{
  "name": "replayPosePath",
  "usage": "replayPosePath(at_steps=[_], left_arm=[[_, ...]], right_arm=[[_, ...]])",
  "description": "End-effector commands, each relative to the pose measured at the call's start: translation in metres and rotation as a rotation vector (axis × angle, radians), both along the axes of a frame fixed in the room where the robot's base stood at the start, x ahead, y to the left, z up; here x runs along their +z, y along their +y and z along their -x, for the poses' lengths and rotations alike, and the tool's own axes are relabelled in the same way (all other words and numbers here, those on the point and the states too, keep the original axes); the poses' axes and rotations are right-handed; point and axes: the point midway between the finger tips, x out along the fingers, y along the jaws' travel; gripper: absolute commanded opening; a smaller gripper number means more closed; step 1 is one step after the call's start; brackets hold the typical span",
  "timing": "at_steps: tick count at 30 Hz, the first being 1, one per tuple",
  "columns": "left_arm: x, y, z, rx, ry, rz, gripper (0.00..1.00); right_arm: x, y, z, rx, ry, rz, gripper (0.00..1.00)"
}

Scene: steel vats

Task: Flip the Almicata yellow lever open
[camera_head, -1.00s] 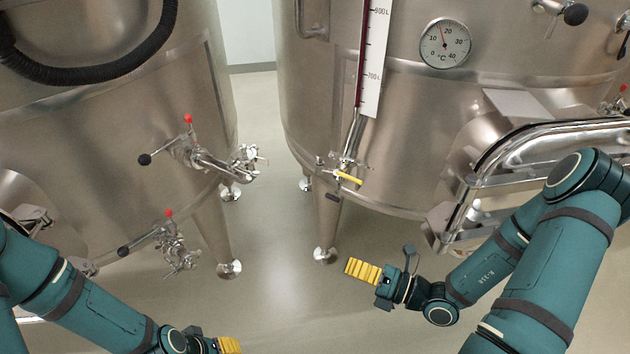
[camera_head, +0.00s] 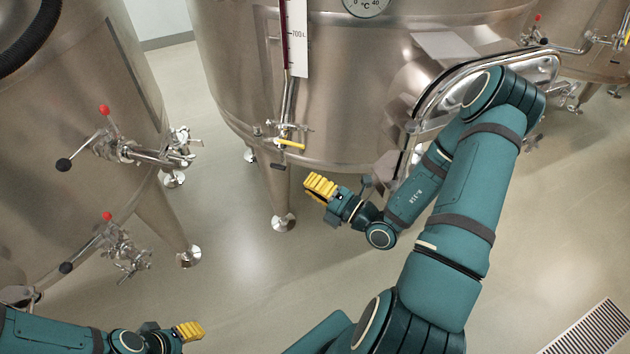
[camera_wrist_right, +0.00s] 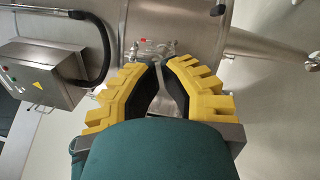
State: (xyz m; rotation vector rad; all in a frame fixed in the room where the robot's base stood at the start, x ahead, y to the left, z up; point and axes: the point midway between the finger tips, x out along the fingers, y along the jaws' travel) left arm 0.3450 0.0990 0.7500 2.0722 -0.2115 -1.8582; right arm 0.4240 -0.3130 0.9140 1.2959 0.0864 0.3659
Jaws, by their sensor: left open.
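The yellow lever (camera_head: 291,144) is a short bar on the valve low on the middle vat's front, below the scale, lying nearly level and pointing right. My right gripper (camera_head: 320,186) is below and right of the lever, apart from it, with its fingers pointing up-left. In the right wrist view its yellow fingers (camera_wrist_right: 161,72) have a gap between them, with nothing held. My left gripper (camera_head: 189,330) is low at the bottom left, open, empty and far from the lever. The lever cannot be made out in the right wrist view.
The middle vat (camera_head: 350,85) has a leg (camera_head: 277,195) below the valve. The left vat (camera_head: 90,170) carries valves with red knobs and black-ended handles. A shiny hatch rim (camera_head: 425,110) is close to my right arm. The floor between the vats is free.

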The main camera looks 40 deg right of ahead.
Motion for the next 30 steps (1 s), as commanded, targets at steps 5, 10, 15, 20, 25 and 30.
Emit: replayPosePath(at_steps=[5, 10, 15, 20, 25, 30], left_arm=[[-0.006, 0.000, -0.001, 0.001, -0.003, 0.000, 0.47], [-0.011, 0.000, -0.002, 0.001, -0.005, -0.001, 0.47], [-0.014, 0.000, -0.003, 0.002, -0.007, -0.001, 0.47], [-0.015, 0.000, -0.003, 0.002, -0.008, -0.001, 0.47], [-0.015, 0.000, -0.003, 0.002, -0.008, -0.001, 0.47], [-0.015, 0.000, -0.003, 0.002, -0.008, -0.001, 0.47]], right_arm=[[0.004, 0.012, -0.035, 0.004, -0.004, 0.001, 0.00], [0.009, 0.023, -0.065, 0.003, -0.003, 0.002, 0.00], [0.017, 0.003, -0.078, -0.002, -0.002, 0.004, 0.00], [0.020, -0.007, -0.084, 0.001, 0.000, 0.002, 0.00], [0.022, -0.011, -0.086, 0.001, 0.001, 0.000, 0.00], [0.022, -0.011, -0.086, 0.001, 0.001, 0.000, 0.00]])
